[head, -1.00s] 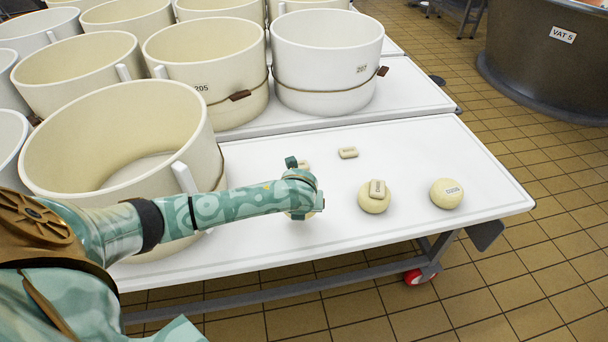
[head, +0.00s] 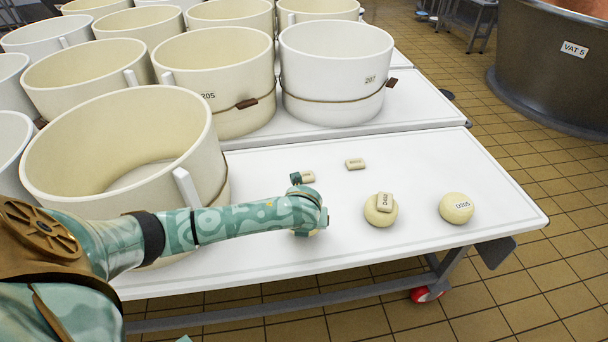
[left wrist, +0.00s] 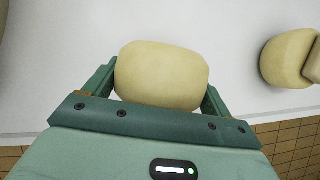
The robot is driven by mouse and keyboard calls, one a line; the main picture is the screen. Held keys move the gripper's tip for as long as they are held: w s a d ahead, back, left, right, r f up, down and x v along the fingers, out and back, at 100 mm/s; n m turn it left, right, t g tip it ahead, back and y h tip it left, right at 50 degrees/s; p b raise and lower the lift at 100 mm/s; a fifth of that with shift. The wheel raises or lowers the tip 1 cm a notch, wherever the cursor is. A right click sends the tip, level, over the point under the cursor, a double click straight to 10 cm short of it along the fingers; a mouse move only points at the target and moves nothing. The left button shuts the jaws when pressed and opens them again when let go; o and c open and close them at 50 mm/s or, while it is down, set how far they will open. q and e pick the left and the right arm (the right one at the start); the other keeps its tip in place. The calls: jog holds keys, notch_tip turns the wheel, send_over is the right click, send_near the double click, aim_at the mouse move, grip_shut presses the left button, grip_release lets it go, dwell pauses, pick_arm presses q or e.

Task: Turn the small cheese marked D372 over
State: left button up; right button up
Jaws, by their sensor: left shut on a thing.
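My left gripper (left wrist: 160,98) is shut on a small pale-yellow cheese (left wrist: 162,75), one finger on each side of it. No mark shows on the side of this cheese that I see. In the head view my left gripper (head: 308,222) is over the white table, and the cheese is almost wholly hidden behind it. I cannot tell whether the cheese touches the table. A second small cheese (head: 380,217) sits to the right with a marked block (head: 384,202) on top. A third cheese (head: 457,208), marked like D205, sits further right. My right gripper is not in view.
Two small marked blocks, one beside my wrist (head: 307,177) and one further back (head: 355,164), lie on the white table (head: 270,270). Large cream tubs (head: 120,140) crowd the left and back. The table's front edge is near. A vat (head: 550,75) stands beyond.

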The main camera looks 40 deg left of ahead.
pick_arm(q)
jog(key=shift+f, duration=0.6)
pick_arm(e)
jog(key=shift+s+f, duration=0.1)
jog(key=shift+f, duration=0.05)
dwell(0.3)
pick_arm(q)
jog(key=o, duration=1.1)
jog(key=shift+o, duration=0.2)
jog(key=p+v, duration=1)
jog(key=v, duration=0.6)
jog(key=shift+p, duration=0.4)
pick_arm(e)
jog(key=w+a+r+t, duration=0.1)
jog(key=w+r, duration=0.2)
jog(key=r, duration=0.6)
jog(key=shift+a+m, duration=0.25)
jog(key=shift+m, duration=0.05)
pick_arm(q)
jog(key=shift+s+r, duration=0.1)
jog(key=shift+s, duration=0.05)
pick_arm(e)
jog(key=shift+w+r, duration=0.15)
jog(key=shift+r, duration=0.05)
